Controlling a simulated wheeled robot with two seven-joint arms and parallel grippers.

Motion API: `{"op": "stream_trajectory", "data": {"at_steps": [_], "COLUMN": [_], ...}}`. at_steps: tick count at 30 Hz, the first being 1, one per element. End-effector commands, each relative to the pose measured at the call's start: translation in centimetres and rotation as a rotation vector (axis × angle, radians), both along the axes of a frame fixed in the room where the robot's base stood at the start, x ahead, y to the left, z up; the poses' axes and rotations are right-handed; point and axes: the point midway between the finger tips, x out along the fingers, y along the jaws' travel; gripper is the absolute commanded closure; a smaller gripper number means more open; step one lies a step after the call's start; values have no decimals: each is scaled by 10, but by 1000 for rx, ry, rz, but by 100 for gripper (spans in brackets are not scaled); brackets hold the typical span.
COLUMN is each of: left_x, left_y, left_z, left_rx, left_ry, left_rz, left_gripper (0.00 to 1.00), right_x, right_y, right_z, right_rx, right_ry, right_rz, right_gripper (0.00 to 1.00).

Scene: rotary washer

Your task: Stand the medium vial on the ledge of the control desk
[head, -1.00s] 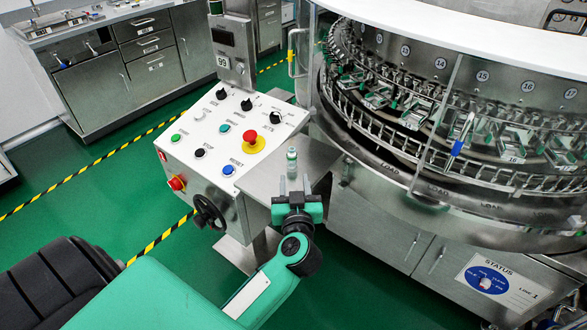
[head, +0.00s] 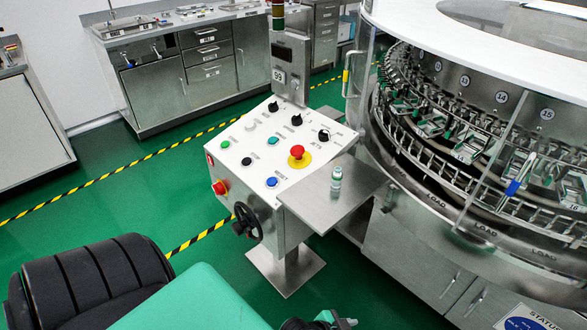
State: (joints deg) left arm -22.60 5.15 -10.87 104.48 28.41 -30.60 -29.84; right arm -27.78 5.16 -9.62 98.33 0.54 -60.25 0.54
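The vial (head: 336,180), small and clear with a pale green cap, stands upright on the flat steel ledge (head: 310,205) at the right side of the control desk (head: 262,150). Nothing touches it. Part of my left gripper (head: 332,319) shows at the bottom edge, in front of and below the ledge, well apart from the vial. Its fingers are cut off by the frame, so its opening is hidden. My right gripper is not in view.
The rotary washer (head: 450,130), with a curved rail, stands close to the right of the ledge. A handwheel (head: 247,221) sticks out of the desk's front. Steel cabinets (head: 165,90) stand at the back left. Green floor is free left of the desk.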

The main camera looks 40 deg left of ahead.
Motion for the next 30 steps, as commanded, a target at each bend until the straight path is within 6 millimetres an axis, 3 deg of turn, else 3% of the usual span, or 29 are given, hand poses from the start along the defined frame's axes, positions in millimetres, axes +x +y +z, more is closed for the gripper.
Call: {"op": "stream_trajectory", "data": {"at_steps": [1,4,6,10,14,21,30], "left_x": [-25,-73,-103,-138,-151,-151,-151], "left_y": [8,29,46,69,78,79,78], "left_z": [-31,-81,-104,-125,-132,-132,-132], "left_rx": [38,122,180,262,294,296,294], "left_ry": [135,384,518,671,722,723,722], "left_rz": [8,63,116,201,238,240,238], "left_gripper": [61,61,61,61,61,61,61], "right_x": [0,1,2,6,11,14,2], "right_y": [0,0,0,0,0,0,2], "right_z": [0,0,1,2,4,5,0], "right_rx": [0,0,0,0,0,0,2], "right_ry": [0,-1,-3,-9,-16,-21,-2], "right_rz": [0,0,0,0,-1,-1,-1], "right_gripper": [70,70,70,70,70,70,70]}}
